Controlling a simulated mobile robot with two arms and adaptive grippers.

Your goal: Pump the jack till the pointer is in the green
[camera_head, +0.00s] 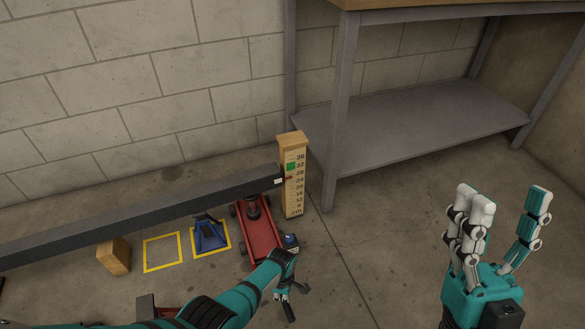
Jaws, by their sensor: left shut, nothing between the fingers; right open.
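The red floor jack (262,232) stands on the floor under a long dark beam (140,213), its round black lifting part close below the beam. A wooden scale post (293,195) with numbers stands at the beam's right end. A green mark (291,166) lies near 32. The small pale pointer (279,181) at the beam end is below the green, roughly level with 24. My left gripper (292,300) is shut and empty, low beside the jack's near right end, close to a dark blue-topped part (290,242). My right gripper (510,215) is open and empty, raised at the right.
A blue stand (209,235) sits in one yellow floor square; the other yellow square (162,251) is empty. A wooden block (114,256) is under the beam at left. A grey metal bench with a lower shelf (420,125) stands behind right. Floor right of the jack is clear.

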